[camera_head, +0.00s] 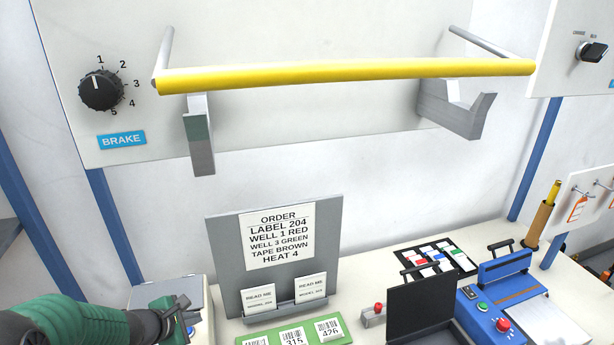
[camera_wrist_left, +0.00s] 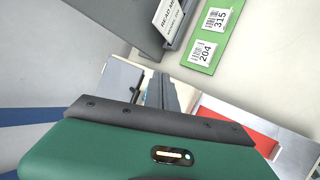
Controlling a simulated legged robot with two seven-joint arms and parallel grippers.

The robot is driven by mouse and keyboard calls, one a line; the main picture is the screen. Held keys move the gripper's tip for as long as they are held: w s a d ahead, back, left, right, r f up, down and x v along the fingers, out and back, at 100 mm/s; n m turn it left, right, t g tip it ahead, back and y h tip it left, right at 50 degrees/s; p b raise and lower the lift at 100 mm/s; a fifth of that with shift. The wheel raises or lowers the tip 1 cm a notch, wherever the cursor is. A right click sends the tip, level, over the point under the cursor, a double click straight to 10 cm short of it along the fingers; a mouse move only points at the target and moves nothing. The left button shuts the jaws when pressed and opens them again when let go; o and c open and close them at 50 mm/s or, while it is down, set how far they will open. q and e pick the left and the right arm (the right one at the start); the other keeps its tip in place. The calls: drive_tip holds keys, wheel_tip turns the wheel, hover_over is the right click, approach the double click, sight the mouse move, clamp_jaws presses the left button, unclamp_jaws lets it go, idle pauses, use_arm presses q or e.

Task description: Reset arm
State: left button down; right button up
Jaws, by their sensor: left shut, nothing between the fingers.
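My left arm, with a green sleeve, comes in at the lower left of the head view. Its left gripper (camera_head: 186,312) is shut and empty, in front of a grey box (camera_head: 200,297) at the table's left end. In the left wrist view the closed fingers (camera_wrist_left: 160,90) show beyond my green wrist housing. A red surface in a white frame (camera_wrist_left: 245,125) lies beside them. The fingers are left of the green label board (camera_head: 290,335), and whether they touch anything is unclear. My right arm and gripper are out of view.
A grey order board (camera_head: 220,240) with a printed sheet (camera_head: 280,236) stands mid-table. A yellow bar (camera_head: 345,73) and a brake dial (camera_head: 101,90) are on the panel above. A black case (camera_head: 420,310) and a blue sealer (camera_head: 490,305) stand at the right.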

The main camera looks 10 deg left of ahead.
use_arm(q)
drive_tip(key=s+d+f+m+g+h, duration=0.1)
drive_tip(key=s+d+m+g+h, duration=0.3)
drive_tip(key=d+m, duration=0.65)
drive_tip(key=s+d+f+m+g+y, duration=0.1)
drive_tip(key=s+d+m+y, duration=0.3)
drive_tip(key=s+d+m, duration=0.4)
drive_tip(key=s+m, duration=0.3)
drive_tip(key=m, duration=0.3)
drive_tip(key=shift+s+d+g, duration=0.15)
drive_tip(key=shift+d+g, duration=0.1)
drive_tip(key=shift+g, duration=0.15)
drive_tip(key=shift+d+f, duration=0.1)
drive_tip(key=shift+s+d, duration=0.1)
drive_tip(key=shift+d, duration=0.2)
drive_tip(key=shift+a, duration=0.25)
drive_tip(key=shift+d, duration=0.15)
